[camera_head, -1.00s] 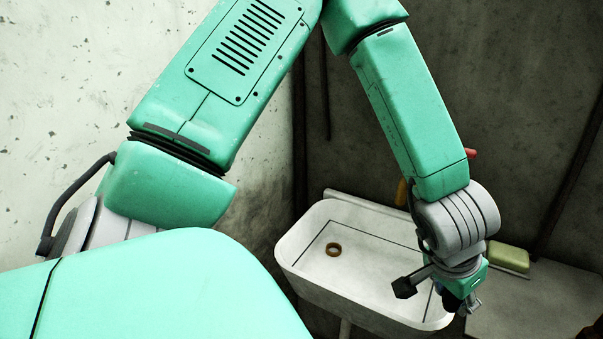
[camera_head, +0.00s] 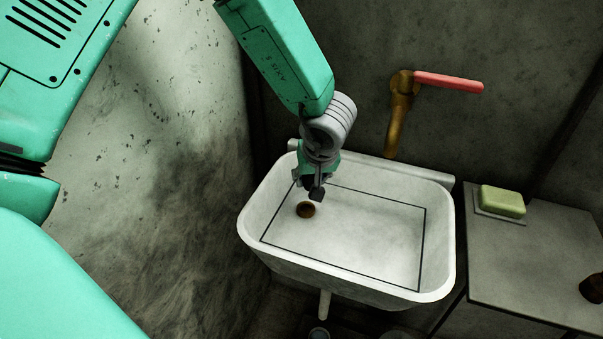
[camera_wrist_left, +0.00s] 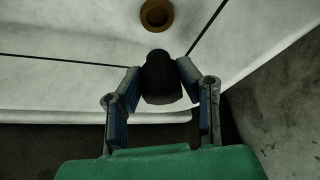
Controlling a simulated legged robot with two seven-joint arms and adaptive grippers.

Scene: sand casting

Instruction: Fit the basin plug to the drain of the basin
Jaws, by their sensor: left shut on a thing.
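My left gripper (camera_head: 306,182) is over the left part of the white basin (camera_head: 447,230), just behind the drain (camera_head: 306,210) in the head view. The drain is a brass ring with a dark centre in the basin floor. In the left wrist view my left gripper (camera_wrist_left: 160,72) is shut on the black basin plug (camera_wrist_left: 161,82), one finger on each side. The drain ring (camera_wrist_left: 156,15) shows beyond the plug, apart from it in the picture, with nothing in it. My right gripper is not in view.
A brass tap (camera_head: 398,110) with a red handle (camera_head: 450,82) stands on the wall behind the basin. Green soap (camera_head: 502,201) lies on a dish on the counter (camera_head: 530,270) at right. A wall is close on the left. The basin's right half is empty.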

